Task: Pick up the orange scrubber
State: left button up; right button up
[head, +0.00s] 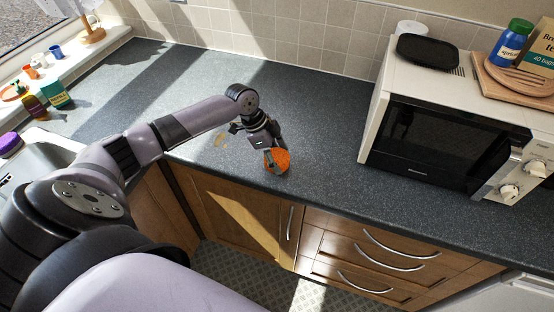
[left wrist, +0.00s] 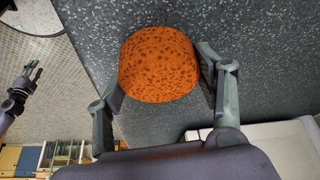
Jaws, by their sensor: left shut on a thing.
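The orange scrubber (head: 281,160) is a rounded, dark-speckled block near the front edge of the dark worktop in the head view. In the left wrist view the scrubber (left wrist: 158,64) sits between both fingers. My left gripper (head: 275,155) reaches down to it, with a finger on each side, and is shut on it. The fingers cover part of the scrubber in the head view. I cannot tell whether it touches the worktop. My right gripper (left wrist: 33,72) shows small at the left of the left wrist view, fingers apart and empty, away from the scrubber.
A white microwave (head: 440,130) stands to the right, with a black tray (head: 428,50) and a wooden board (head: 515,85) on top. A sink (head: 45,155) is at the left, with bottles and cups by the window. The worktop (head: 320,115) around the gripper is mostly clear.

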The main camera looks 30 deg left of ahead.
aim_at(278, 156)
pick_arm(q)
jog(key=shift+r, duration=0.1)
jog(key=shift+c, duration=0.3)
notch_tip(278, 156, up, 20)
jog(key=b, duration=0.3)
jog(key=shift+b, duration=0.3)
